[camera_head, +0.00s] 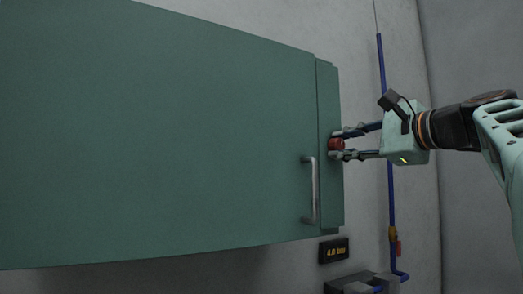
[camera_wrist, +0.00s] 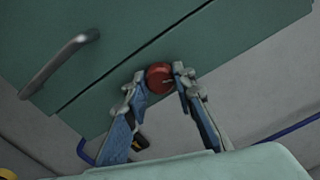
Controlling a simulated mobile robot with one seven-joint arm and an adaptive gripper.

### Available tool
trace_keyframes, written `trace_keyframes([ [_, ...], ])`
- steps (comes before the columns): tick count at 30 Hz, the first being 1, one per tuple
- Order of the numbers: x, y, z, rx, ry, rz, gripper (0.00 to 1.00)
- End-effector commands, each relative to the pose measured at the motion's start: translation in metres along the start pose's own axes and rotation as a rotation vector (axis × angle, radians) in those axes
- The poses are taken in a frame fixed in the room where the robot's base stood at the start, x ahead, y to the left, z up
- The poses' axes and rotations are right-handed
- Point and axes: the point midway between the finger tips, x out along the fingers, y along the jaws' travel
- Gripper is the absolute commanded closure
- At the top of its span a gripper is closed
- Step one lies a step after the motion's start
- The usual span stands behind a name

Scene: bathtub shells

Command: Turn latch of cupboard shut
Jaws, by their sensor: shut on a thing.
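The green cupboard (camera_head: 160,130) hangs on the wall with its door against the narrow side strip (camera_head: 327,100). A metal bar handle (camera_head: 310,190) is upright near the door's right edge. The red latch knob (camera_head: 336,144) sits on the side strip, right of the door seam. My gripper (camera_head: 338,144) reaches in from the right, its fingers above and below the knob. In the wrist view, the red latch knob (camera_wrist: 159,77) lies between my two fingertips (camera_wrist: 157,80), which are shut on it. The fingertips hide part of the knob's sides.
A blue pipe (camera_head: 384,120) runs down the wall behind my gripper. The wall right of the pipe is bare.

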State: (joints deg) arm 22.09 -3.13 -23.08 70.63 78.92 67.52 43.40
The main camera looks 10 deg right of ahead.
Motion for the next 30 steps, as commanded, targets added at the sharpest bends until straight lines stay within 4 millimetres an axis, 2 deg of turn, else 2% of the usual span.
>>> trace_keyframes([
  [12,0.0003,0.0004,-0.0002,-0.273,0.0,-0.001,1.0],
  [30,0.0002,-0.0001,0.0,-0.352,0.0,-0.001,1.0],
])
